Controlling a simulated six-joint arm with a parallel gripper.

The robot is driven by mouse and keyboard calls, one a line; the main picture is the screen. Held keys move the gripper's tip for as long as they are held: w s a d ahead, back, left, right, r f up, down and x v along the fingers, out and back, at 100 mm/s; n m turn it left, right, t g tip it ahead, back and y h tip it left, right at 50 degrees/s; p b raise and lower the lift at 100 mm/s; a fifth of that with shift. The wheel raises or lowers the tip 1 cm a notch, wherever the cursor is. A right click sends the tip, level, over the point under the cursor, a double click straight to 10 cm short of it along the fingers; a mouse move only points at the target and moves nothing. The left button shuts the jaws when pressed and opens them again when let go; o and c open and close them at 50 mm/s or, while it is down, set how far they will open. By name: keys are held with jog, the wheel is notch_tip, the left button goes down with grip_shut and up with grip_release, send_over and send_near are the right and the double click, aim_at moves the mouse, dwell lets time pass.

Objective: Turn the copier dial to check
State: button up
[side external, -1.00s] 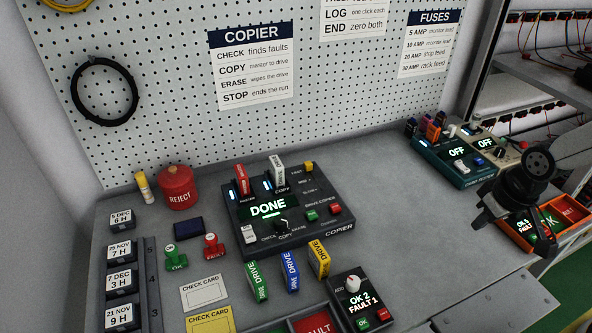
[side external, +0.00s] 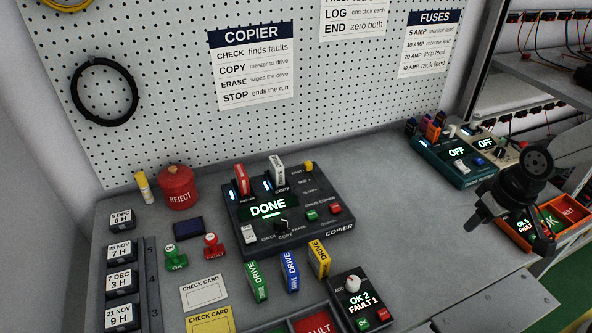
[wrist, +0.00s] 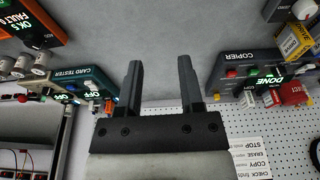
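The copier (side external: 320,200) is a dark box on the bench, its green-white screen reading DONE. Its small black dial (side external: 281,227) sits at the front, with CHECK marked to its left, COPY below and ERASE to its right. The pointer looks near COPY, but is too small to be sure. A red drive (side external: 241,179) stands in the master slot and a white drive (side external: 277,171) in the copy slot. My gripper (side external: 508,230) is far right of the copier, above the bench's right end. In the wrist view its fingers (wrist: 161,75) are apart and empty; the copier (wrist: 230,77) shows upside down at right.
Green, blue and yellow drives (side external: 290,272) stand before the copier, beside a counter box (side external: 360,300). The bench right of the copier is clear (side external: 400,210).

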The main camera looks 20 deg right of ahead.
jog(key=o, duration=0.3)
jog(key=shift+w+a, duration=0.25)
jog(key=shift+w, duration=0.15)
jog(key=shift+o, duration=0.3)
jog(key=w+a+n, duration=0.2)
jog(key=w+a, duration=0.2)
jog(key=w, duration=0.3)
jog(key=shift+a+r+y, duration=0.15)
jog(key=shift+a+y, duration=0.15)
jog(key=shift+a, duration=0.1)
jog(key=n+y, duration=0.3)
jog(key=n, duration=0.4)
send_near(280, 219)
jog(key=f, duration=0.1)
jog(key=shift+s+a+f+t, duration=0.15)
jog(key=shift+a+t, duration=0.15)
jog(key=shift+a, duration=0.05)
jog(key=shift+f, duration=0.1)
jog(key=shift+x, duration=3.8)
jog(key=shift+d, duration=0.15)
grip_shut()
